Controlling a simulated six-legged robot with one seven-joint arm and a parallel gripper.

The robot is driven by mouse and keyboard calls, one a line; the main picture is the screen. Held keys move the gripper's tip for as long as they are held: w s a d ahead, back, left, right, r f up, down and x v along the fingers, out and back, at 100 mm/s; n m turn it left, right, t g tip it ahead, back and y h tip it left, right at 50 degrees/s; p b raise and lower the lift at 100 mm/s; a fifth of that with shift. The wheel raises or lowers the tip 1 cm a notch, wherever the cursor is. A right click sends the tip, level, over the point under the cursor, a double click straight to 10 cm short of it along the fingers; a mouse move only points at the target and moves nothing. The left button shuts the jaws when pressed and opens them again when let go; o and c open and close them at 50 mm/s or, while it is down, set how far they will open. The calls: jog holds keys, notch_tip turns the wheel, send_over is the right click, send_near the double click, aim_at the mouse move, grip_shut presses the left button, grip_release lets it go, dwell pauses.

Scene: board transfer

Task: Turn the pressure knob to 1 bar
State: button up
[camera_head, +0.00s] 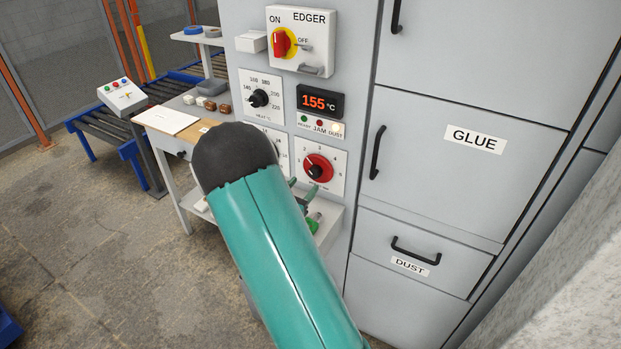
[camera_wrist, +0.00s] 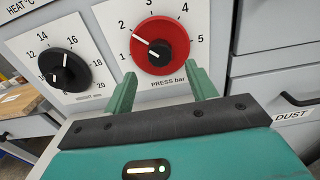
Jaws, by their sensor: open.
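The red pressure knob (camera_head: 318,168) is on the white dial plate at the lower right of the panel. In the wrist view the knob (camera_wrist: 160,45) shows a scale from 1 to 5 marked "PRESS bar". Its white pointer line points left and slightly up, between 1 and 2 and nearer 2. My gripper (camera_wrist: 161,73) is open and empty, with its two green fingertips just below the knob, one toward each side. Whether they touch the panel is not clear. In the head view my arm hides most of the gripper.
A black height knob (camera_wrist: 65,70) sits close to the left. Above are the black heat knob (camera_head: 258,98), a 155 °C display (camera_head: 320,102) and the red EDGER switch (camera_head: 281,43). GLUE (camera_head: 474,139) and DUST (camera_head: 410,266) fronts with black handles stand at right.

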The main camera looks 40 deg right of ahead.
aim_at(313, 175)
jog(key=x, duration=0.5)
jog(key=shift+d, duration=0.25)
jog(key=c, duration=1)
